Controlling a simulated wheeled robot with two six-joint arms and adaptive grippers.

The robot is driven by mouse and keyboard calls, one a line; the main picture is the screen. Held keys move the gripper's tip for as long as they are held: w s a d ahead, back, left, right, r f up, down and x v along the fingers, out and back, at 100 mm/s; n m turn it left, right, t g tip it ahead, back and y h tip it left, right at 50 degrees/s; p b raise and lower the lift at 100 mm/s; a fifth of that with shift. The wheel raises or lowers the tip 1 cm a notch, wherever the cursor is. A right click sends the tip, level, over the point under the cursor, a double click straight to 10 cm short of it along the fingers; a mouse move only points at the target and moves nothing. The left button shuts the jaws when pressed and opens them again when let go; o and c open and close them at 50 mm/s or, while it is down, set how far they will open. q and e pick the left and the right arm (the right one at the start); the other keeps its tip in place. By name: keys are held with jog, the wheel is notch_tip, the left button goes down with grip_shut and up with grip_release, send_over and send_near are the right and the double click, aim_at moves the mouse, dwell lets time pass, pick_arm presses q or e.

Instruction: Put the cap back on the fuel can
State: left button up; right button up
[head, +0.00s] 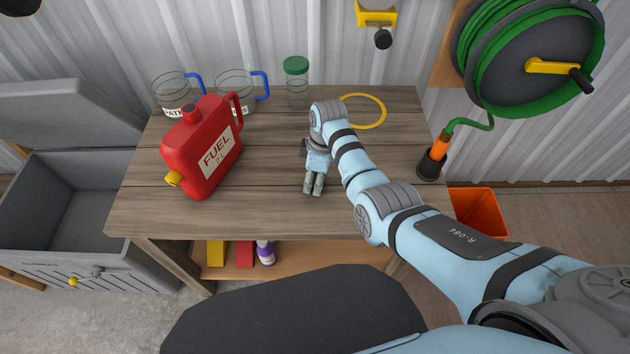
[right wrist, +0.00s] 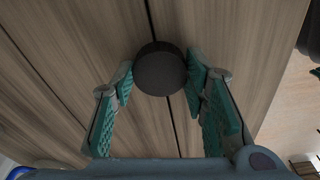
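The red fuel can (head: 185,150) stands on the left of the wooden workbench, with a white FUEL label and a yellow piece low at its left side. A round black cap (right wrist: 160,68) shows in the right wrist view, over the bench planks. My right gripper (head: 313,190) is low over the middle of the bench, right of the can. In the right wrist view, its two teal-padded fingers (right wrist: 160,78) are apart, with the cap between their tips; firm contact is not clear. My left gripper is out of view.
Two clear jugs with blue handles (head: 235,88) and a green-lidded jar (head: 296,82) stand at the back. A yellow ring (head: 380,121) lies back right. An orange-and-black hose nozzle (head: 432,160) is at the right edge. The front middle of the bench (head: 255,205) is clear.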

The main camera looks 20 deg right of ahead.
dwell(0.3)
pick_arm(q)
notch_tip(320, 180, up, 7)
jog(key=p, duration=0.6)
jog(key=shift+p, duration=0.4)
pick_arm(e)
notch_tip(320, 180, up, 20)
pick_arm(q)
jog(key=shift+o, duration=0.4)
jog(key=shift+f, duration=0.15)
